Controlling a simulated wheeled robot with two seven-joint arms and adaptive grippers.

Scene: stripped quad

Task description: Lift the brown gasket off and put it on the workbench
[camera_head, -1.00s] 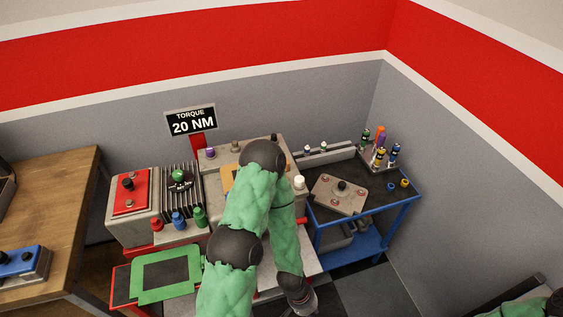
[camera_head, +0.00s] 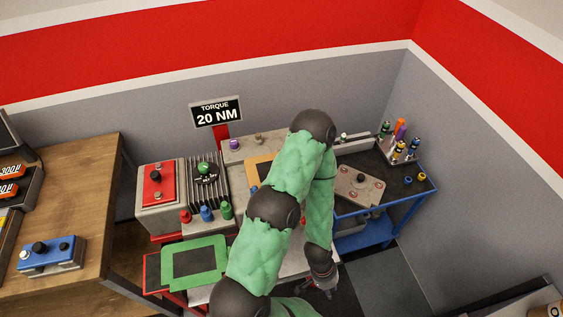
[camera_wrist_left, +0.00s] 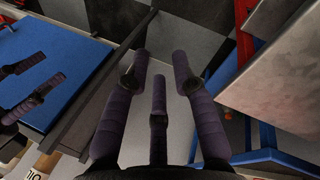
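The brown gasket (camera_head: 258,170) shows as a tan frame on the grey engine block in the head view. My left arm crosses in front and hides most of it. My left gripper (camera_head: 322,280) hangs low over the floor, in front of the block and clear of the gasket. In the left wrist view its fingers (camera_wrist_left: 159,72) are spread and empty above the floor. Similar purple fingers at that view's left edge look like my right gripper (camera_wrist_left: 49,68), spread apart over a blue surface. The wooden workbench (camera_head: 80,185) stands at the left.
A blue multi-knob box (camera_head: 52,255) and orange-display units (camera_head: 12,180) stand on the workbench. A green frame gasket (camera_head: 195,262) lies on a red-edged tray. A blue cart (camera_head: 385,208) on the right holds a metal plate (camera_head: 358,187) and a bottle rack (camera_head: 400,152).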

